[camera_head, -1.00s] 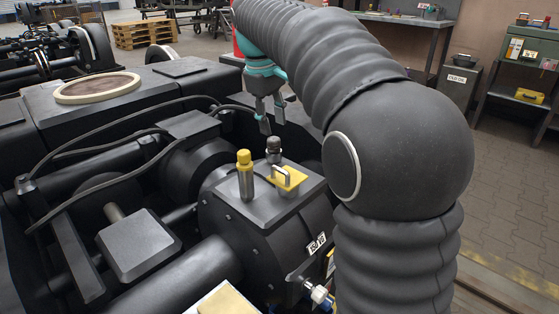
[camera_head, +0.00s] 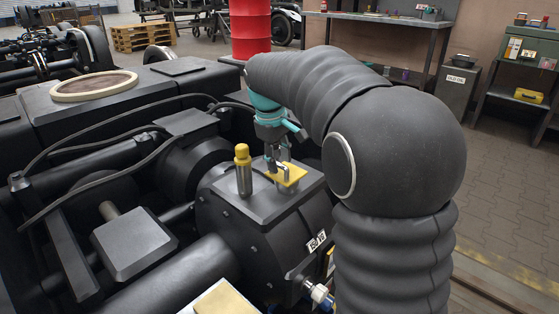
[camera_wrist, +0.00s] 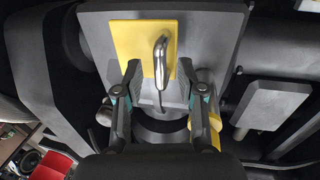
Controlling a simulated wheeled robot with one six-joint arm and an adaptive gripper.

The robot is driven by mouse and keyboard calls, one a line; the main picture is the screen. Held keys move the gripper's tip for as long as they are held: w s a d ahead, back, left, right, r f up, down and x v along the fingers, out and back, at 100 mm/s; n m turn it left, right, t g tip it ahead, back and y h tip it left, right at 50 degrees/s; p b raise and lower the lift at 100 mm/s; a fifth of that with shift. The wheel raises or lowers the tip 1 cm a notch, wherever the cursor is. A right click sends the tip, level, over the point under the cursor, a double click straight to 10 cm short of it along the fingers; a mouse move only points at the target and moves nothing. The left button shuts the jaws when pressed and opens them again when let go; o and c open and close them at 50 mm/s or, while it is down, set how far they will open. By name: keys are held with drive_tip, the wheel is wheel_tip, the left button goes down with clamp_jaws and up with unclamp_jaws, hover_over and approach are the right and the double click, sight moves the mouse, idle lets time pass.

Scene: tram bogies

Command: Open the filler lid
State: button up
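The filler lid (camera_head: 293,175) is a yellow square plate on top of the dark gearbox housing (camera_head: 262,212). The lid appears shut. In the wrist view the lid (camera_wrist: 128,42) carries a bent metal handle (camera_wrist: 161,62) that stands up from it. My gripper (camera_head: 276,163) points down over the lid. In the wrist view my gripper (camera_wrist: 159,68) is open, with one finger on each side of the handle and a gap to both. My gripper partly hides the handle in the head view.
A metal post with a yellow cap (camera_head: 243,170) stands just left of the lid. Black cables (camera_head: 95,150) run over the bogie to the left. A red drum (camera_head: 250,28) and a workbench (camera_head: 385,22) stand behind.

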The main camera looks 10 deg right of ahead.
drive_tip(key=shift+f, duration=0.1)
clamp_jaws()
drive_tip(key=shift+d, duration=0.1)
